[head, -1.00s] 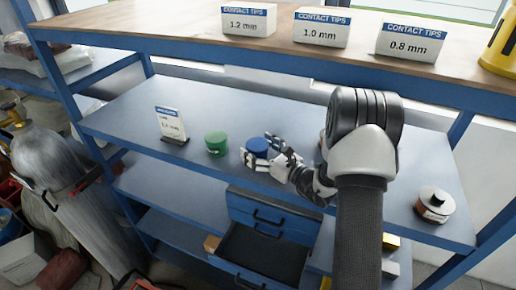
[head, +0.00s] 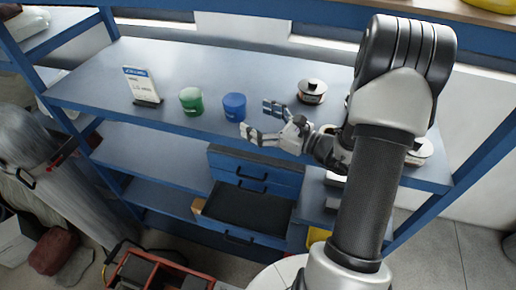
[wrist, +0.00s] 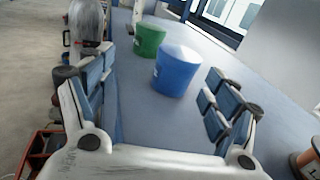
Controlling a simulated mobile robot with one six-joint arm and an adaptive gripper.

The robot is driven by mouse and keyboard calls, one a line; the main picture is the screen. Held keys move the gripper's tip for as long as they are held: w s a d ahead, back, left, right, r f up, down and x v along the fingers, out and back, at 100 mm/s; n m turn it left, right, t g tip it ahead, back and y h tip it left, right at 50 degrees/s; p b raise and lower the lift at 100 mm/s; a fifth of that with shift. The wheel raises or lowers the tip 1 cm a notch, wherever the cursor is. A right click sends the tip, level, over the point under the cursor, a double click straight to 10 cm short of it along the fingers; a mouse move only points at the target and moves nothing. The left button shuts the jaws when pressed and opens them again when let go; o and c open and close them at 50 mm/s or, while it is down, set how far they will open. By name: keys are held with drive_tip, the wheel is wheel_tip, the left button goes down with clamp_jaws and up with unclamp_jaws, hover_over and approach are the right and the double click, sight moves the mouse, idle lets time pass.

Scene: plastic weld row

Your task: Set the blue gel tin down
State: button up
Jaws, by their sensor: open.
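The blue gel tin (head: 234,106) stands upright on the blue shelf (head: 100,85), just right of a green tin (head: 191,100). My gripper (head: 257,119) is open and empty, to the right of the blue tin and apart from it. In the wrist view the blue tin (wrist: 177,71) stands ahead of the open fingers, beyond their tips, with the green tin (wrist: 149,40) behind it to the left.
A small label card (head: 141,85) stands left of the tins. A spool-like container (head: 312,91) stands behind my gripper, and another (head: 419,151) is at the right. An open drawer (head: 246,213) lies below the shelf.

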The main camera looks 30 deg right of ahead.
drive_tip(key=s+a+r+n+g+y, duration=0.25)
drive_tip(key=a+n+g, duration=0.2)
drive_tip(key=a, duration=0.35)
drive_tip(key=s+a+r+n+g+y, duration=0.2)
drive_tip(key=s+a+r+n+g, duration=0.15)
drive_tip(key=a+n, duration=0.35)
drive_tip(key=s+a+n+g+h, duration=0.3)
drive_tip(key=s+a+n+g, duration=0.35)
drive_tip(key=s, duration=0.55)
drive_tip(key=s+d+r+n+t+h, duration=0.2)
drive_tip(key=s+d+n+t+h, duration=0.1)
drive_tip(key=s+d+n+h, duration=0.4)
drive_tip(key=n+h, duration=0.3)
drive_tip(key=n, duration=0.2)
drive_tip(key=shift+s+d+r, duration=0.15)
drive_tip(key=shift+s+r, duration=0.05)
drive_tip(key=shift+s, duration=0.05)
